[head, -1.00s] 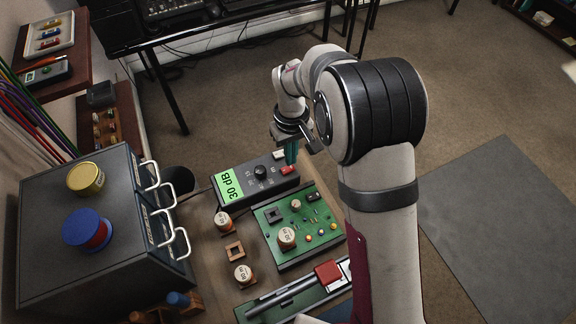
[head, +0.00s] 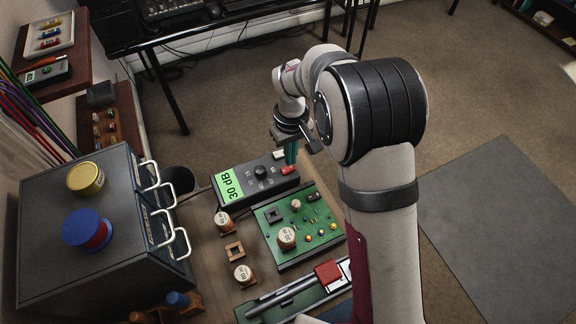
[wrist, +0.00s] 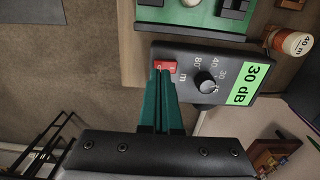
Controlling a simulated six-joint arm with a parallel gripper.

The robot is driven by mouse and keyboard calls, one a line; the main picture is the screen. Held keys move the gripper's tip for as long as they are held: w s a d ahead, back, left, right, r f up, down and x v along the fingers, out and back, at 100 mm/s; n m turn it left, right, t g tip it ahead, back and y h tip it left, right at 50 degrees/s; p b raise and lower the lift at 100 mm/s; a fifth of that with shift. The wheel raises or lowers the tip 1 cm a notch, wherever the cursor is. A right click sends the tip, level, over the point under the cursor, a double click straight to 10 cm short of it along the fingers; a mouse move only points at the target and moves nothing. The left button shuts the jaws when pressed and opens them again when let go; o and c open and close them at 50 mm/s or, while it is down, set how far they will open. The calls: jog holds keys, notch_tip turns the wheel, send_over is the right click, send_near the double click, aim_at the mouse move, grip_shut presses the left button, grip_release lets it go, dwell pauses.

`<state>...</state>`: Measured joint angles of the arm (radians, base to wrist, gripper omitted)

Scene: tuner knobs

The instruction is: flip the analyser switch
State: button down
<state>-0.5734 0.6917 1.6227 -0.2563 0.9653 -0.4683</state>
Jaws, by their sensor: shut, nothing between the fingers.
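The analyser (head: 246,167) is a dark box with a lit green display (head: 229,186) reading "30 dB" and a round black knob (head: 260,171). Its small red switch (head: 287,170) is at the end away from the display. The wrist view shows the analyser (wrist: 183,55), the knob (wrist: 206,83) and the red switch (wrist: 166,66) up close. My gripper (head: 291,161) has green fingers, shut and empty. In the wrist view its fingertips (wrist: 162,74) overlap the red switch's lower edge. I cannot tell whether they touch it. The fingers hide part of the switch.
A green circuit board (head: 270,238) with labelled round parts lies beside the analyser. A tray with a red block (head: 327,272) is nearer. A grey drawer cabinet (head: 120,205) with white handles stands left.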

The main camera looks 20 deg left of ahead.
jog(key=shift+f, duration=1.1)
dwell(0.4)
jog(key=shift+r, duration=3.55)
jog(key=s+d+r+m, duration=0.5)
jog(key=d+r, duration=0.2)
jog(key=d, duration=0.3)
jog(key=s+d+r+m+y, duration=0.1)
jog(key=s+d+m, duration=0.3)
jog(key=s, duration=0.5)
jog(key=s+d+r+m, duration=0.1)
jog(key=s+d+m, duration=0.4)
jog(key=s, duration=0.5)
jog(key=shift+d+m+y, duration=0.3)
jog(key=shift+d+y, duration=0.1)
jog(key=shift+d, duration=0.35)
